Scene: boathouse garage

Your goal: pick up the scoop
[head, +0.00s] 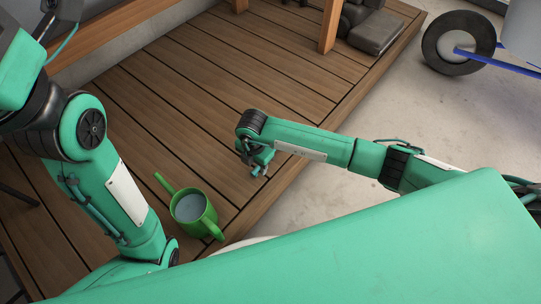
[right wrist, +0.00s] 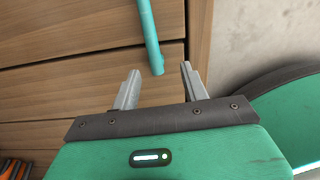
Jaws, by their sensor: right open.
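A turquoise rod, which looks like the scoop's handle (right wrist: 149,32), comes down from the top edge of the right wrist view. Its rounded end lies between the fingertips of my right gripper (right wrist: 160,69), nearer the right finger. Gaps show on both sides of it, and the jaws are open. The rest of the scoop is out of that frame. In the head view my right gripper (head: 259,171) is low over the wooden deck, and I cannot make out the scoop apart from it there. My left gripper is not in view.
A green watering can (head: 190,222) stands on the deck (head: 180,95), left of my right gripper. The deck's edge drops to a concrete floor (head: 345,195) on the right. Wooden posts (head: 329,25) and a wheel (head: 458,44) are farther back.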

